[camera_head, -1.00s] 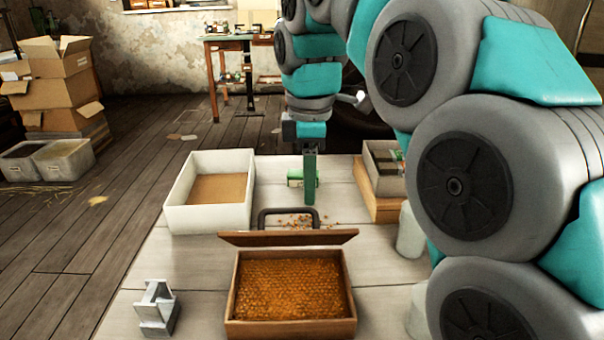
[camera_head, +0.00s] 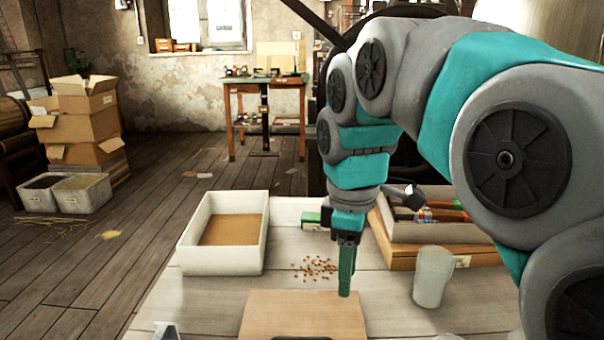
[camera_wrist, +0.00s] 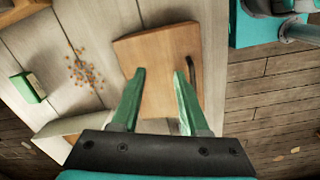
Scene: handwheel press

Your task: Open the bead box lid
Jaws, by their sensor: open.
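The bead box shows as its brown wooden lid (camera_head: 300,312), which covers the box and looks flat or nearly flat. The box body and beads inside are hidden. The dark handle (camera_head: 302,338) is on the lid's near side, mostly cut off by the frame's bottom edge. In the wrist view the lid (camera_wrist: 158,50) is seen from above, with the dark handle (camera_wrist: 193,73) along its right edge. My gripper (camera_head: 345,293) is over the lid's far right part. In the wrist view its fingers (camera_wrist: 159,73) are apart with nothing between them, the right fingertip close beside the handle.
Loose beads (camera_head: 315,268) lie behind the lid. A white tray (camera_head: 238,262) stands to the left. A translucent cup (camera_head: 433,278) and a wooden crate with a filled grey bin (camera_head: 440,232) are to the right. A green box (camera_head: 312,219) stands at the back.

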